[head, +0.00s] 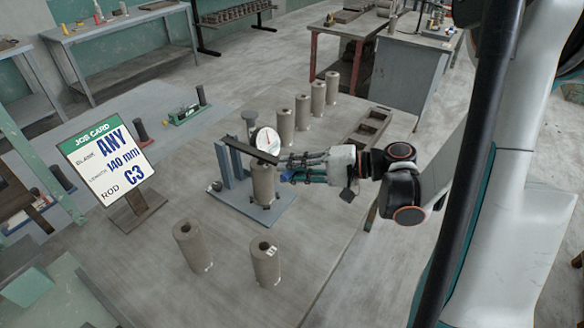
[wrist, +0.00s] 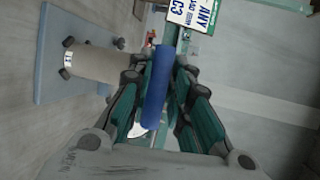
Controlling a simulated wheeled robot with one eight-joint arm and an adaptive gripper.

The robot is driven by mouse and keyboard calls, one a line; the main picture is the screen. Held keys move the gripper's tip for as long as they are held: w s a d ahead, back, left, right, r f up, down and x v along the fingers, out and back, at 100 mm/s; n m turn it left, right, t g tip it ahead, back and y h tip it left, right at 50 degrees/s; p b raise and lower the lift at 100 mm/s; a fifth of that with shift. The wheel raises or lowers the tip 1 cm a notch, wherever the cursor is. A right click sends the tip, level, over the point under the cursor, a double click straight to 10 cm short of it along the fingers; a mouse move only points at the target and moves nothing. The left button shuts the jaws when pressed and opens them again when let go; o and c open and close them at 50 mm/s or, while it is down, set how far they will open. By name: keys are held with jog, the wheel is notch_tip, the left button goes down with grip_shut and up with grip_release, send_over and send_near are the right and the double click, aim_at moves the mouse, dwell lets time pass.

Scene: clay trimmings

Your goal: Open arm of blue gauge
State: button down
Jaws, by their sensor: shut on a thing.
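The blue gauge has a blue-grey base plate (head: 238,208) with an upright at its back left and a dark arm (head: 245,151) across the top. A white dial (head: 266,141) stands above the arm. A clay cylinder (head: 263,186) stands upright on the plate, under the arm. In the wrist view the plate (wrist: 48,30) and cylinder (wrist: 98,62) are at left. My gripper (head: 286,166) is at the right of the gauge, shut on a blue handle (wrist: 157,88), which lies between the fingers in the wrist view. The handle's join to the arm is hidden.
Two clay cylinders (head: 192,246) (head: 265,262) stand in front, and several more (head: 286,127) stand in a row behind. A job card (head: 110,160) stands at left. A slotted wooden rack (head: 367,130) lies behind my gripper. The table is clear at front right.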

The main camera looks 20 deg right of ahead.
notch_tip(320, 180, up, 12)
jog(key=w+a+m+g+h+p, duration=0.2)
jog(key=w+g+h+p, duration=0.15)
jog(key=p, duration=1.05)
jog(key=w+a+r+m+g+h+p, duration=0.1)
jog(key=w+a+r+g+h+p, duration=0.3)
jog(key=w+a+r+p, duration=0.2)
jog(key=shift+w+a+r+g, duration=0.35)
jog(key=shift+w+r, duration=0.5)
jog(key=shift+w, duration=0.4)
jog(key=c, duration=1.5)
grip_release()
jog(key=shift+c, duration=0.2)
jog(key=shift+r, duration=0.1)
jog(key=v, duration=1.2)
